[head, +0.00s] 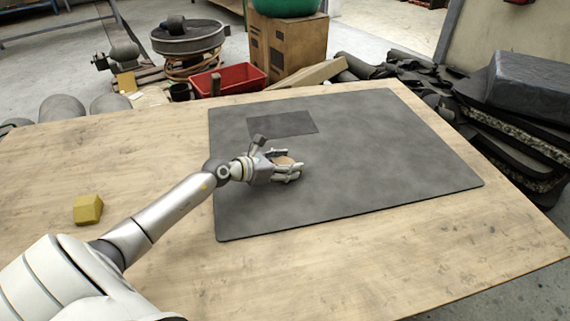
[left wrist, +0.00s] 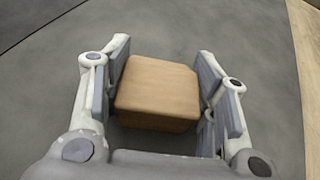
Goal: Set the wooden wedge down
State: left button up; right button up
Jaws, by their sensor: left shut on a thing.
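The wooden wedge (left wrist: 158,90) is a light brown block between the two fingers of my left gripper (left wrist: 160,85) in the left wrist view. The gripper is shut on it. In the head view the left gripper (head: 287,170) is over the left part of the dark grey mat (head: 390,150), with a bit of the wedge (head: 284,160) showing between the fingers. Whether the wedge touches the mat or hangs just above it, I cannot tell. The fingers hide part of the wedge. My right gripper is not in view.
A darker rectangle (head: 283,123) lies on the mat beyond the gripper. A yellow block (head: 88,209) sits on the wooden table (head: 330,275) at the left. A red bin (head: 228,79) and a cardboard box (head: 287,45) stand behind the table. The mat's right half is clear.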

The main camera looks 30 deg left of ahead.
pick_arm(q)
jog(key=o, duration=0.7)
jog(key=shift+f, duration=0.15)
jog(key=shift+c, duration=0.2)
jog(key=o, duration=0.4)
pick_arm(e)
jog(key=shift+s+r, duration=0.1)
pick_arm(q)
jog(key=shift+r, duration=0.3)
jog(key=p+v, duration=0.1)
jog(key=v, duration=0.9)
jog(key=shift+s+f+p, duration=0.1)
jog(key=shift+s+p, duration=0.05)
jog(key=shift+p, duration=0.25)
jog(key=shift+v, duration=0.85)
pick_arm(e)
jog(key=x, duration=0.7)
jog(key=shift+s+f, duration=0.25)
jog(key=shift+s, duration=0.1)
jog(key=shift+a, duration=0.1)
